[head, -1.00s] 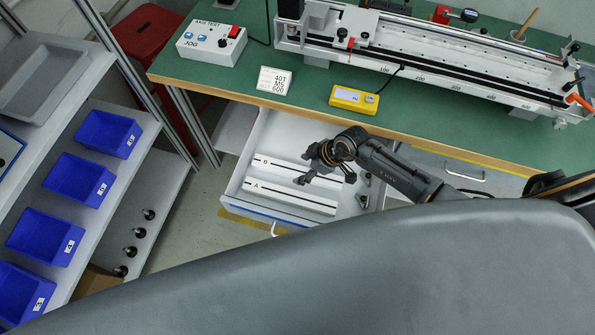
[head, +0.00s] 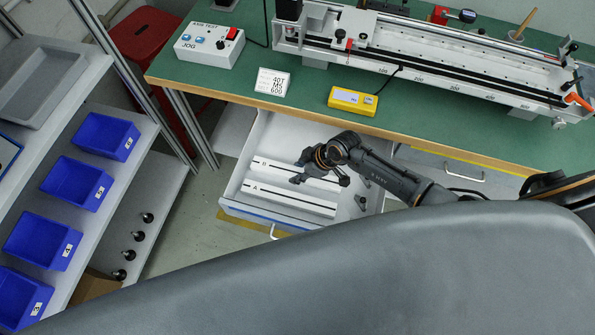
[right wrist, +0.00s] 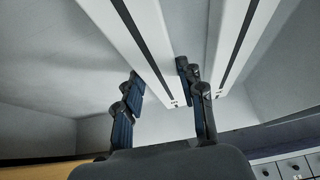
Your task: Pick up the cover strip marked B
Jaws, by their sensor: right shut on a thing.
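The cover strip marked B (head: 278,167) is a long white bar with a dark line along it, lying in the open drawer. The matching strip marked A (head: 290,201) lies beside it, nearer the drawer front. My right gripper (head: 318,172) is over strip B and hides its middle part. In the right wrist view the fingers (right wrist: 160,92) stand on both sides of one strip (right wrist: 150,52), shut on it; the other strip (right wrist: 235,45) lies apart to the right. Its end letters are too small to read there. My left gripper is not in view.
The white drawer (head: 233,196) stands open below the green bench (head: 215,77). A small dark part (head: 361,202) lies at the drawer's right. A yellow device (head: 352,101) and a control box (head: 209,45) sit on the bench. Blue bins (head: 76,183) fill the left shelf.

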